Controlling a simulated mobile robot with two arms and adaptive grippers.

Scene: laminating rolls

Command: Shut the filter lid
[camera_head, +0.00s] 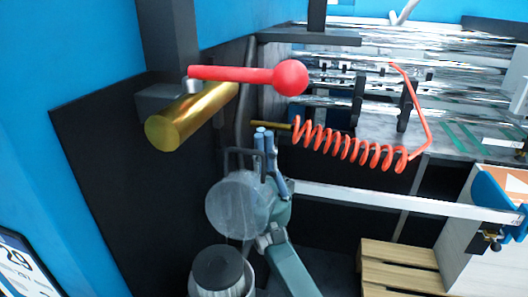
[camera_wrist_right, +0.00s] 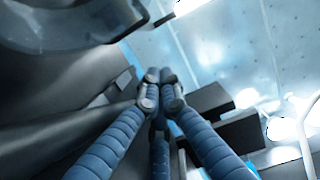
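A brass cylinder (camera_head: 185,120) with a red ball-ended lever (camera_head: 290,77) sits on a dark column and panel. I cannot tell for sure which part is the filter lid. My right gripper (camera_head: 264,132), with blue ribbed fingers, points up below a short brass rod (camera_head: 270,124), beside a dark bracket-like frame (camera_head: 232,160). In the right wrist view the fingertips (camera_wrist_right: 158,75) meet; nothing shows clearly between them. A large dark rounded part (camera_wrist_right: 75,22) fills the upper left there. My left gripper is out of view.
A coiled red hose (camera_head: 350,145) hangs right of the gripper. Shiny rolls (camera_head: 400,80) on a rack stand behind. A pale horizontal bar (camera_head: 400,200) crosses right of my arm, above a wooden pallet (camera_head: 400,265).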

